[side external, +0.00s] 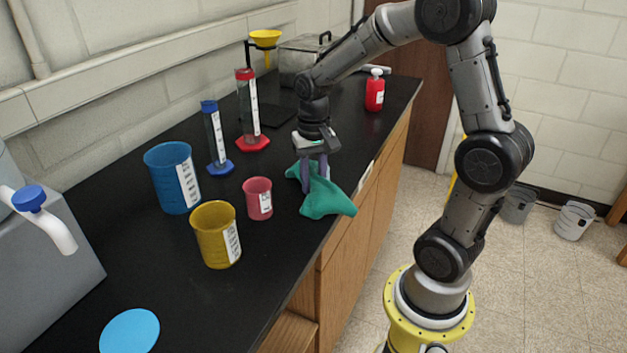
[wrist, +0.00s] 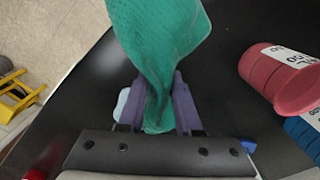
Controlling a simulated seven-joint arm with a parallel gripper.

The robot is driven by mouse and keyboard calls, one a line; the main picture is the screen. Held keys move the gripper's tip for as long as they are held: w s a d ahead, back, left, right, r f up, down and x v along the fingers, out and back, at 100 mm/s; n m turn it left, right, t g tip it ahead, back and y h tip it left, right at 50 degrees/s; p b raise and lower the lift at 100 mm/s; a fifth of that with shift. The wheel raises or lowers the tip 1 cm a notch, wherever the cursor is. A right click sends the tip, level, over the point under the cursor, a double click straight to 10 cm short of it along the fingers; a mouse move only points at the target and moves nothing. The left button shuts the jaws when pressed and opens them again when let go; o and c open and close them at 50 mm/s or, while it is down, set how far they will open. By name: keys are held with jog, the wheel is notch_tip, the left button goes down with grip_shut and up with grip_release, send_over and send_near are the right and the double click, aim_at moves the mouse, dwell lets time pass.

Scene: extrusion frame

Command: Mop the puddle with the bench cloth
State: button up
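The green bench cloth (side external: 327,201) is bunched near the front edge of the black bench, and one end reaches that edge. My gripper (side external: 314,186) points down with its purple fingers on either side of the cloth. In the wrist view the cloth (wrist: 165,40) narrows between the fingers (wrist: 160,85), pinched by them. I cannot tell whether the cloth is slightly lifted or resting on the bench. A flat light-blue round patch, seemingly the puddle (side external: 130,331), lies at the near left of the bench, well away from my gripper.
A pink beaker (side external: 257,199), yellow beaker (side external: 215,235) and blue beaker (side external: 173,178) stand left of the cloth. Blue (side external: 216,139) and red (side external: 251,112) cylinders stand behind. A grey box with a spout (side external: 42,240) is at left. Bare bench (side external: 240,300) lies between yellow beaker and front edge.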

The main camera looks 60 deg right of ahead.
jog(key=shift+f, duration=0.1)
grip_shut()
